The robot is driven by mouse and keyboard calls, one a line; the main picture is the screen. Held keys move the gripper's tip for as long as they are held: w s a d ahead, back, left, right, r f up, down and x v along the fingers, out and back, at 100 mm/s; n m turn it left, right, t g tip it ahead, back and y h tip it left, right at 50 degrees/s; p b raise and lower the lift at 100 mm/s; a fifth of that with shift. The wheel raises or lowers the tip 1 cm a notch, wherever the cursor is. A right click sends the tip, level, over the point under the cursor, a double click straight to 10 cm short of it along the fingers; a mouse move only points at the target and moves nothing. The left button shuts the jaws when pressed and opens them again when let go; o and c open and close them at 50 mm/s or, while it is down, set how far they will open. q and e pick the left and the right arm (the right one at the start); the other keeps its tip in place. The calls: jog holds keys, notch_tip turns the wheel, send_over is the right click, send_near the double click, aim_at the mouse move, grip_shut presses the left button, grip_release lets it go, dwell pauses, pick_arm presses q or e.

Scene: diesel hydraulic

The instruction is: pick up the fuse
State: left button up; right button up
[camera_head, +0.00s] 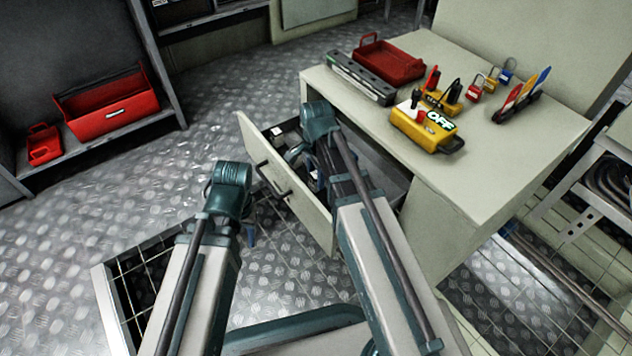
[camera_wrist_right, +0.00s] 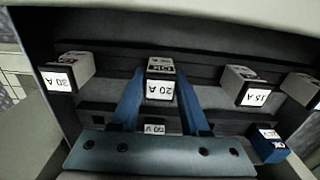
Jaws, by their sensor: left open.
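Several white fuses with dark label edges sit in slots of the open drawer (camera_head: 287,193). In the right wrist view, a 20 A fuse (camera_wrist_right: 160,83) is in the middle, a 30 A fuse (camera_wrist_right: 67,74) at left and a 15 A fuse (camera_wrist_right: 246,87) at right. A blue fuse (camera_wrist_right: 268,145) is lower right. My right gripper (camera_wrist_right: 160,84) has its blue fingers either side of the 20 A fuse, apparently with small gaps. In the head view its arm hides most of it. My left gripper (camera_head: 250,236) is open outside the drawer, mostly hidden by its wrist.
The desk top (camera_head: 480,185) holds a red tray (camera_head: 388,62), a yellow OFF lockout box (camera_head: 425,130), padlocks and a long grey block (camera_head: 360,78). Red toolboxes (camera_head: 108,108) stand on a shelf at left. The metal floor between is clear.

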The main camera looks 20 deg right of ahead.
grip_shut()
notch_tip(320, 180, up, 10)
jog(key=p, duration=1)
